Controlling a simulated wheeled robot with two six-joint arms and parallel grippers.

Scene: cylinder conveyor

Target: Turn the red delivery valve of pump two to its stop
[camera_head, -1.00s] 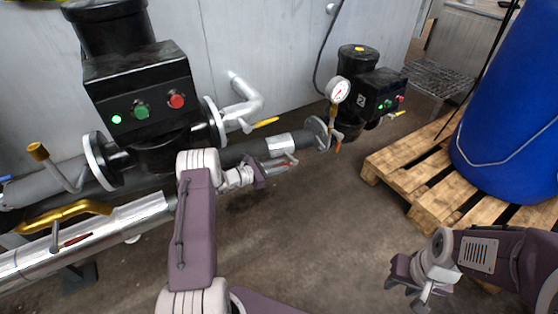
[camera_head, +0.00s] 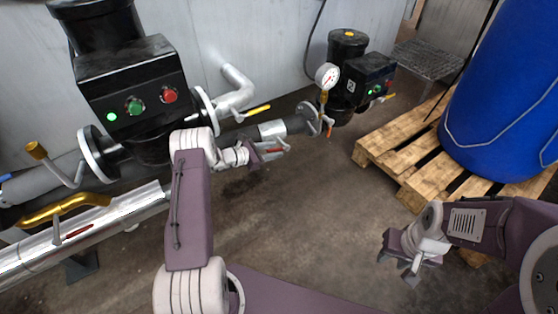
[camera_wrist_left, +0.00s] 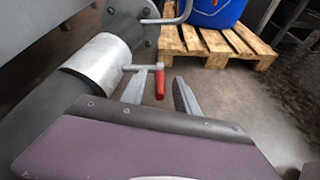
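A red-handled valve lever (camera_head: 277,150) sits on the grey pipe that runs to the far black pump (camera_head: 346,80), which has a pressure gauge. In the left wrist view the red grip (camera_wrist_left: 160,84) hangs from a metal crossbar. My left gripper (camera_head: 270,150) is at this lever; its fingers (camera_wrist_left: 160,92) are open, one on each side of the red grip in that view. I cannot tell whether either finger touches it. The pipe partly shows behind my wrist. My right gripper (camera_head: 398,266) is open and empty above the floor at the right.
The near black pump (camera_head: 135,95) stands at the left with yellow-handled levers. A silver pipe (camera_head: 110,217) with another red lever (camera_head: 77,232) runs at the lower left. A wooden pallet (camera_head: 420,178) carries a blue barrel (camera_head: 505,100). The middle floor is clear.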

